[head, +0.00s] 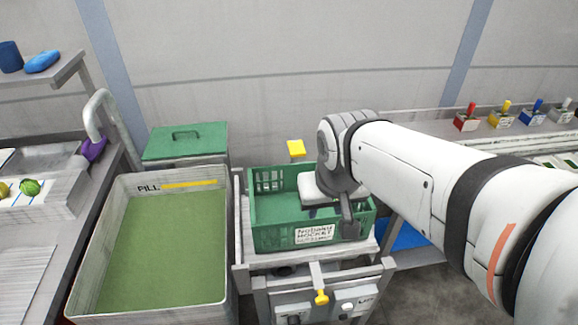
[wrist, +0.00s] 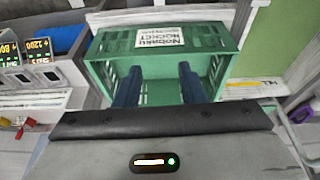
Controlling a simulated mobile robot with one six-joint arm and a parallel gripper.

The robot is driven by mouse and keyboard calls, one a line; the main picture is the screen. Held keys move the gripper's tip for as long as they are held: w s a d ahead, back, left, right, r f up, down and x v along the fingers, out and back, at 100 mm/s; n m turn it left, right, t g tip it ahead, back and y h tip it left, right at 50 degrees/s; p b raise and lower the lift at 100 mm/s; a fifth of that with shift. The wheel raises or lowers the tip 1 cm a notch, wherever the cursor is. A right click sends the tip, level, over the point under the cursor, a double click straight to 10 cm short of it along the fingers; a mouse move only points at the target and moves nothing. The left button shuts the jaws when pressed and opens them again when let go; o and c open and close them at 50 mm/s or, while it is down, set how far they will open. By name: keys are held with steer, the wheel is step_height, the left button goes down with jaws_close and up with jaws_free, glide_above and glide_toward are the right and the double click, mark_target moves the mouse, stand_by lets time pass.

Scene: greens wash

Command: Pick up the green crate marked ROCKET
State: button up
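The green crate marked ROCKET (head: 281,232) stands on a grey scale-like stand, with its white label on the front wall. It also shows in the wrist view (wrist: 108,48), with the label upside down near the top. My gripper (wrist: 158,72) has two dark fingers held apart, with nothing seen between them but the crate behind. In the head view, my gripper hangs over the right part of the crate, and the arm hides that part. I cannot tell whether the fingers touch the crate.
A large bin marked PILL (head: 108,262) with a green inside stands just left of the stand (head: 262,288). A green-lidded box (head: 186,142) is behind it. A sink counter (head: 95,195) lies at left. A bench with coloured handles (head: 467,121) runs along the back right.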

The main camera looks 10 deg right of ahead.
steer(key=w+a+f+b, duration=0.1)
steer(key=w+a+f, duration=0.15)
steer(key=w, duration=0.25)
steer(key=w+a+f, duration=0.1)
steer(key=w+a, duration=0.3)
steer(key=w, duration=0.1)
steer(key=t, duration=0.1)
glide_above(251, 194)
steer(key=s, duration=0.2)
steer(key=f, duration=0.1)
steer(key=f+b, duration=0.1)
steer(key=f, duration=0.1)
steer(key=shift+s+a+f, duration=0.1)
steer(key=shift+s+f, duration=0.1)
steer(key=shift+f, duration=0.05)
steer(key=shift+w+a+f, duration=0.15)
steer(key=shift+w+f, duration=0.05)
steer(key=shift+f, duration=0.15)
steer(key=shift+p+x, duration=0.6)
steer(key=shift+x, duration=2.95)
steer(key=shift+c, duration=0.3)
jaws_close()
steer(key=shift+r, duration=0.1)
